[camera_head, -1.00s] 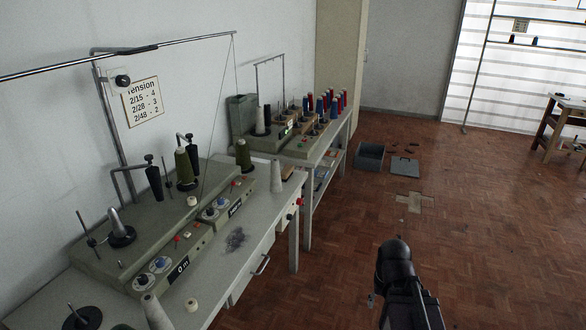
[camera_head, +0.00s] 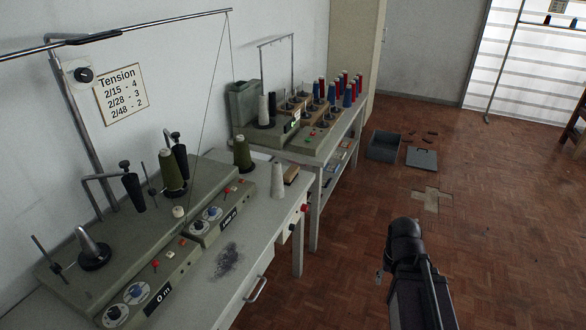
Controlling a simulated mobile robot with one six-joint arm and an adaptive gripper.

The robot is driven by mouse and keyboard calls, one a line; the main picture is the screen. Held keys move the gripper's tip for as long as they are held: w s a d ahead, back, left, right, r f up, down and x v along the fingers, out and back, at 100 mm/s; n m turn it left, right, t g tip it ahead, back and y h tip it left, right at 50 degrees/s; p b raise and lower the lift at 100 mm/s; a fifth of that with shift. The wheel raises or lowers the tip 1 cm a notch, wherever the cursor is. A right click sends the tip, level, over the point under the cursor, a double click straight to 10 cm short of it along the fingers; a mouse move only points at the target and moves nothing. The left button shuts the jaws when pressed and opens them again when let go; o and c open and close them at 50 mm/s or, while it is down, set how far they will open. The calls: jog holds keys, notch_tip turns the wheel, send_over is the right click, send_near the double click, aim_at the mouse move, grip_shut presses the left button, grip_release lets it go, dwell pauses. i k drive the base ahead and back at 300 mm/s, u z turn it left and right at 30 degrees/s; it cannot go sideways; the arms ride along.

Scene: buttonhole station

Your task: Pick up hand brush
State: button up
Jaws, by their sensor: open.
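A small wooden-topped block with a pale side, which looks like the hand brush (camera_head: 291,174), lies at the far end of the near grey table, behind a pale thread cone. It is small here, and its bristles cannot be made out clearly. A black part of my arm rises at the bottom right, over the floor and well apart from the table. My gripper's fingers do not show.
The near table (camera_head: 262,262) holds a winding machine (camera_head: 133,245), a pale cone (camera_head: 277,181) and a patch of grey lint (camera_head: 228,260). A second table behind holds several spools. An open grey box (camera_head: 384,146) and its lid (camera_head: 421,158) lie on the floor.

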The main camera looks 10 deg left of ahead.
aim_at(291, 174)
jog(key=u, duration=0.35)
jog(key=i, duration=1.2)
jog(key=u, duration=0.35)
